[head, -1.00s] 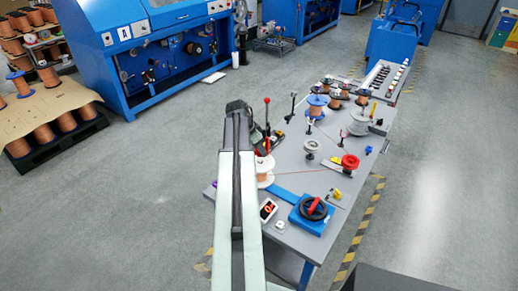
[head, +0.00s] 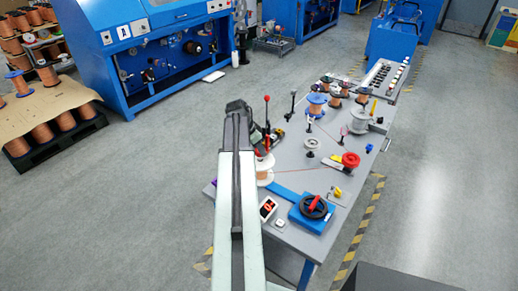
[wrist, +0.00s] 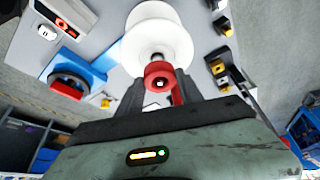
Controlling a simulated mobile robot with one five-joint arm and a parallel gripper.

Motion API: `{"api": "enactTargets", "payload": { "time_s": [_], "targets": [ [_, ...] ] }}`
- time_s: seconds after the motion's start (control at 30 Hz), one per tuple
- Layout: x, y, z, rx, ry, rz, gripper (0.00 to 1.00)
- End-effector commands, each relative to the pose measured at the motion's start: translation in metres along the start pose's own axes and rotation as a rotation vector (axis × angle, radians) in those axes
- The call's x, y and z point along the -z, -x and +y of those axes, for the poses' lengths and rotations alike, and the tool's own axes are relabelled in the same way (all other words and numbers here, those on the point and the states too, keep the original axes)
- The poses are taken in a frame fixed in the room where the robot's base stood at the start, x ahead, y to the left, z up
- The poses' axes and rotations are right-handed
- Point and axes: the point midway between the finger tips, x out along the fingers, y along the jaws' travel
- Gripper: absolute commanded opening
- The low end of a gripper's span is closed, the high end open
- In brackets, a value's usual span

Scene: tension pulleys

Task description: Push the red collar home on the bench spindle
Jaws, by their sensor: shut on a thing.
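In the wrist view the red collar (wrist: 158,75) is between the fingers of my gripper (wrist: 159,88), which is shut on it. The collar has a dark bore with a pale centre. Just beyond it are the grey metal spindle (wrist: 157,57) and the broad white flange of a spool (wrist: 157,28). I cannot tell whether the collar is around the spindle or only lined up with it. In the head view the white spool (head: 264,178), wound with copper, stands at the bench's left edge. My arm hides most of the gripper there.
The grey bench (head: 290,165) also holds a blue handwheel unit (head: 312,213), a small display (head: 267,208), a red-knobbed lever (head: 267,100), a red pulley (head: 350,160) and several spools at the far end. Open floor (head: 160,165) lies left of the bench.

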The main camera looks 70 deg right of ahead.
Motion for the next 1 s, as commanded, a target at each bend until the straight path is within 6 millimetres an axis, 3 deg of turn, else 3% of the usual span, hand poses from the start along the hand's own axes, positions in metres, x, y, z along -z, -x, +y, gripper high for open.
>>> {"api": "enactTargets", "payload": {
  "time_s": [1.0],
  "targets": [
    [-0.011, -0.027, 0.000, 0.000, 0.000, 0.000, 0.04]
  ]
}}
